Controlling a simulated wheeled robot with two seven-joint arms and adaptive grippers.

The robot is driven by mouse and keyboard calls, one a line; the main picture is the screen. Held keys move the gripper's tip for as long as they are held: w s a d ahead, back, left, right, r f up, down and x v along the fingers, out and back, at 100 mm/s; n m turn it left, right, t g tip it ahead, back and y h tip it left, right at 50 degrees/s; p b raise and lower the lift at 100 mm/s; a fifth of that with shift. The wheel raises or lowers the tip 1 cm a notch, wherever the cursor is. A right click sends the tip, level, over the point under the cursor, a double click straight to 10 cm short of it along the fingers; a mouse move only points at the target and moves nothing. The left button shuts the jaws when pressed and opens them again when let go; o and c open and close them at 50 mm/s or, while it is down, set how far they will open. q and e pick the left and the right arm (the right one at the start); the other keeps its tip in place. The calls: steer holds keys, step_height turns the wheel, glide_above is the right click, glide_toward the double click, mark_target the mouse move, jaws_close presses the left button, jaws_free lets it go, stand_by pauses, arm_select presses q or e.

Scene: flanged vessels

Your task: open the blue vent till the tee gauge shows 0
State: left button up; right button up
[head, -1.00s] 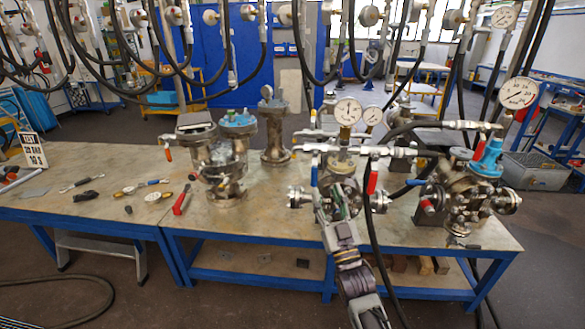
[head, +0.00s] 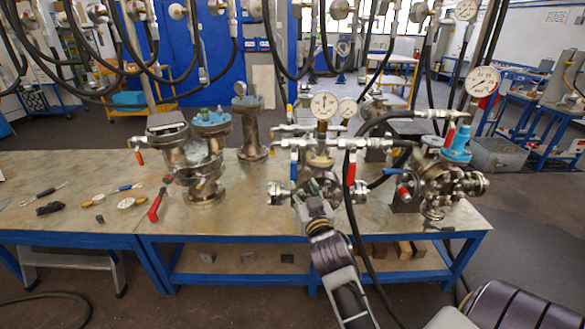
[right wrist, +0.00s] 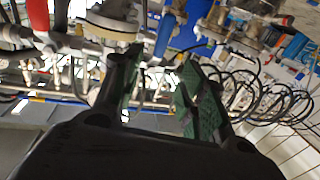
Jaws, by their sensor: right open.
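The tee gauge (head: 323,105) is a round white dial above the pipework of the middle-right flanged vessel (head: 320,172); its reading is too small to tell. The blue vent lever (head: 293,164) hangs down on the left of that pipework, and a red lever (head: 350,170) hangs on the right. My right gripper (head: 311,188) is in front of this vessel, below and slightly right of the blue lever; contact cannot be told. In the right wrist view its green-padded fingers (right wrist: 160,92) are apart with nothing held between them. My left gripper is not in view.
A second gauge (head: 348,108) sits just right of the tee gauge. A vessel with a blue top (head: 455,150) stands to the right, with another large gauge (head: 482,82) above. A black hose (head: 357,235) hangs beside my right arm.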

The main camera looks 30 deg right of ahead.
mark_target(295, 169)
steer(key=shift+w, duration=0.15)
stand_by(0.4)
steer(key=shift+p+x, duration=0.55)
steer(key=shift+x, duration=2.7)
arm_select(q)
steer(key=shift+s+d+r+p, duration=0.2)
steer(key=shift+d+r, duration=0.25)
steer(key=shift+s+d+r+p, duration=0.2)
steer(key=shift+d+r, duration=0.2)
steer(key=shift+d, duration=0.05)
arm_select(e)
steer(key=shift+x, duration=3.5)
jaws_close()
